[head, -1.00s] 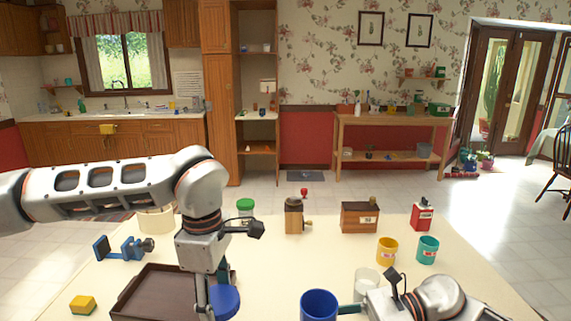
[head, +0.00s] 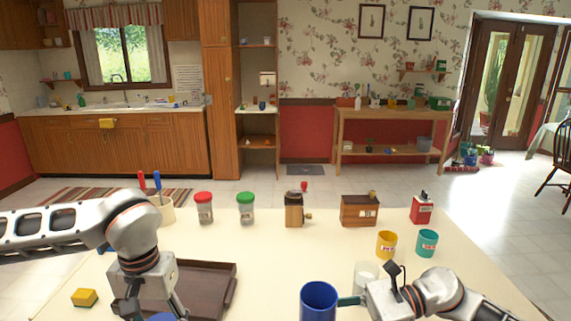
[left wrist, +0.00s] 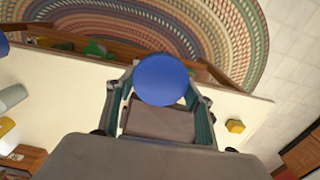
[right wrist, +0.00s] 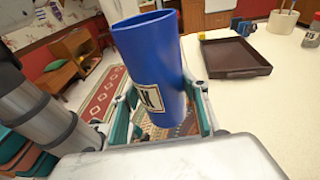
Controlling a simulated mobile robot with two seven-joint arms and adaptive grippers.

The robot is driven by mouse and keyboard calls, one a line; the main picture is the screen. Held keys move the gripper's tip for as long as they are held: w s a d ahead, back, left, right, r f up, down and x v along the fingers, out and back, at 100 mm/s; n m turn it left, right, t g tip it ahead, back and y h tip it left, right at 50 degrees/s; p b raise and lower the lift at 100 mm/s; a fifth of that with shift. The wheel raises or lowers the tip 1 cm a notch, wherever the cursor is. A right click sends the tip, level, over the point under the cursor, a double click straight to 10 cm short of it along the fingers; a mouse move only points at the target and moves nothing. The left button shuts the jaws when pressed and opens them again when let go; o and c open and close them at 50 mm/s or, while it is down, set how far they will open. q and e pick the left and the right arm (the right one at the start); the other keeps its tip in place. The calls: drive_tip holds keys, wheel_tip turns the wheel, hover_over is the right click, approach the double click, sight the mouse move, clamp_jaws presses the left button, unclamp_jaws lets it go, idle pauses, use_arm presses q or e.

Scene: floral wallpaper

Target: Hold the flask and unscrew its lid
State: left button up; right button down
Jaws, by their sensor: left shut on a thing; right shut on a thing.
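My right gripper (head: 350,300) is shut on the flask's side. The round blue lid (left wrist: 162,80) is apart from the flask, between the fingers of my left gripper (left wrist: 160,95), which is shut on it. In the head view the lid (head: 160,317) shows only partly at the bottom edge, over the brown tray (head: 212,285).
A yellow block (head: 84,297) lies left of the tray. Red-lidded (head: 204,208) and green-lidded (head: 245,208) jars, a grinder (head: 294,210) and a wooden box (head: 360,211) line the back. The table's middle is clear.

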drive_tip(key=w+d+f+m+t, duration=0.2)
drive_tip(key=d+f, duration=0.1)
drive_tip(key=d, duration=0.8)
drive_tip(key=shift+w+a+r+m+t+h, duration=0.55)
drive_tip(key=shift+w+r+m+t+h, duration=1.35)
drive_tip(key=shift+m+t, duration=2.35)
drive_tip(key=s+d+f+m+t+h, duration=0.1)
drive_tip(key=s+d+m+t+h, duration=0.3)
drive_tip(key=d, duration=0.3)
drive_tip(key=s+d+f+m+t+h, duration=0.2)
drive_tip(key=s+d+m+t+h, duration=0.1)
drive_tip(key=d+h, duration=0.4)
drive_tip(key=shift+m+h, duration=0.5)
drive_tip(key=shift+m, duration=0.35)
drive_tip(key=shift+w+a+r, duration=0.15)
drive_tip(key=shift+a+r, duration=0.05)
drive_tip(key=shift+a, duration=0.75)
drive_tip(key=shift+w+a+r, duration=0.1)
drive_tip(key=shift+a+r, duration=0.1)
drive_tip(key=shift+a, duration=0.8)
drive_tip(key=shift+w+a+r, duration=0.15)
drive_tip(key=shift+a+r, duration=0.05)
drive_tip(key=shift+a, duration=0.75)
drive_tip(key=shift+w+a, duration=0.1)
